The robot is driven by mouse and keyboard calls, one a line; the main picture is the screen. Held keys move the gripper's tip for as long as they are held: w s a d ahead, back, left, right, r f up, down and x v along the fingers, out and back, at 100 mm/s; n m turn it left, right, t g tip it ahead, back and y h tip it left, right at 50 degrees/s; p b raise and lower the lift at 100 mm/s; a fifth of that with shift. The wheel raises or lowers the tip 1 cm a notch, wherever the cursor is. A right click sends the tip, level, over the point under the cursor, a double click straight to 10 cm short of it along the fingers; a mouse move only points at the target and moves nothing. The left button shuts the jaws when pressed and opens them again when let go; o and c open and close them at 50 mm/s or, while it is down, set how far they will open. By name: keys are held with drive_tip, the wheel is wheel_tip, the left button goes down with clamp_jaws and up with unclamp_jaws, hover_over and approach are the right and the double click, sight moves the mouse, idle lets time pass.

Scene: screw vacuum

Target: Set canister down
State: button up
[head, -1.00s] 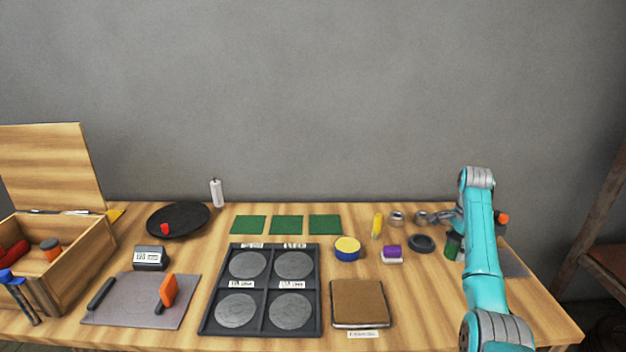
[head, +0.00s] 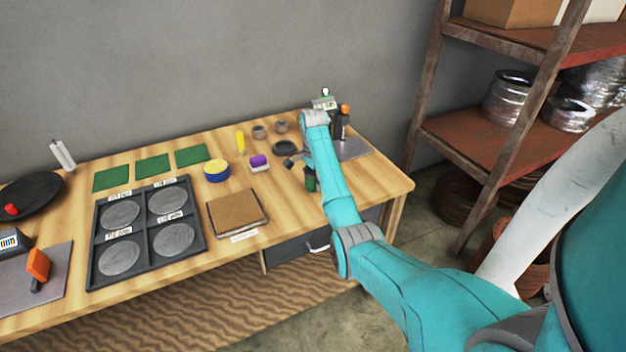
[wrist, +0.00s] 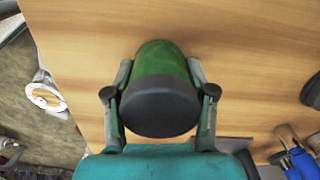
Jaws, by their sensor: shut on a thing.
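A green canister with a dark end cap (wrist: 163,65) sits between the fingers of my gripper (wrist: 160,75) in the wrist view. Both fingers press against its sides. In the head view the canister (head: 311,183) shows as a small green shape beside my forearm, over the right part of the wooden table (head: 290,215). My arm partly hides my gripper there. I cannot tell whether the canister touches the tabletop.
A dark ring (head: 284,147), a purple-topped item (head: 258,161) and a brown notebook (head: 238,212) lie left of the canister. A grey mat (head: 352,149) with bottles is behind my arm. Bare wood lies between the notebook and canister.

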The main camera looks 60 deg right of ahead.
drive_tip(key=shift+f, duration=0.2)
drive_tip(key=o, duration=1.2)
